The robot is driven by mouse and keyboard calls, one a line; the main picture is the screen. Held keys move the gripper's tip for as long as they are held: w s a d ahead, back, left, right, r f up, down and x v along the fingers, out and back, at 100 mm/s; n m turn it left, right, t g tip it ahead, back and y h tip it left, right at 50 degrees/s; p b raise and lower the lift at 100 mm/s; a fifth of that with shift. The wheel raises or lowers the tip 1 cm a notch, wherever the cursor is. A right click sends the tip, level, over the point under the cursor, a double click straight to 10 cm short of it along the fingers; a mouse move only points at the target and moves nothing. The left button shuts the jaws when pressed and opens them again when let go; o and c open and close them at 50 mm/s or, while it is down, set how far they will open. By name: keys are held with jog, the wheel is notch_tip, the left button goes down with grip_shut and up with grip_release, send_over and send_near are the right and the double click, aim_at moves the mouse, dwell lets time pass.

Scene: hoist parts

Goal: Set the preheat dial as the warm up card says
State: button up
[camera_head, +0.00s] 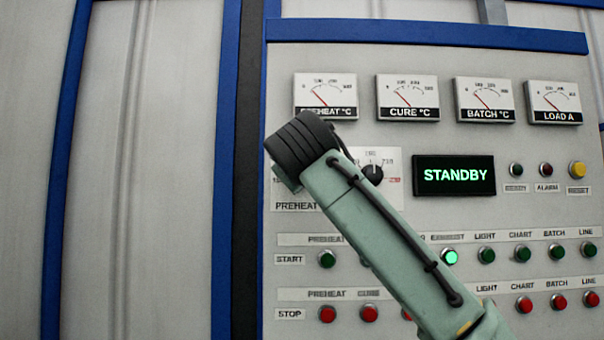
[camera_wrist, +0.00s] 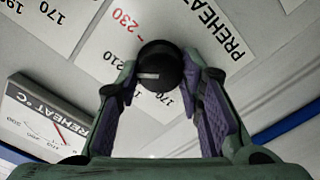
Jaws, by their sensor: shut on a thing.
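The preheat dial's black knob (camera_wrist: 162,64) is in the wrist view, between the two fingers of my gripper (camera_wrist: 160,72), which is shut on it. A short pale mark shows on the knob, toward the side of the printed 210. Its white scale plate (camera_wrist: 208,30) carries PREHEAT, 170, 210 and a red 230; other figures are covered. In the head view my wrist and arm hide this knob and my fingers; the plate's lower left with PREHEAT (camera_head: 295,205) shows. I see no warm up card in either view.
A second dial's knob (camera_head: 372,172) sits just right of my arm. Above are several gauges, including the preheat gauge (camera_head: 325,95), also in the wrist view (camera_wrist: 45,115). A display (camera_head: 454,175) reads STANDBY. Button rows lie below; one green button (camera_head: 450,257) is lit.

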jog(key=shift+r+n+p, duration=0.1)
jog(key=shift+n+p, duration=0.2)
jog(key=shift+p, duration=0.05)
jog(key=shift+c, duration=0.4)
jog(key=n+p, duration=0.6)
jog(key=n, duration=0.3)
jog(key=shift+a, duration=0.1)
jog(key=shift+f, duration=0.2)
jog(key=o, duration=1.2)
jog(key=shift+c, duration=0.2)
jog(key=shift+s, duration=0.1)
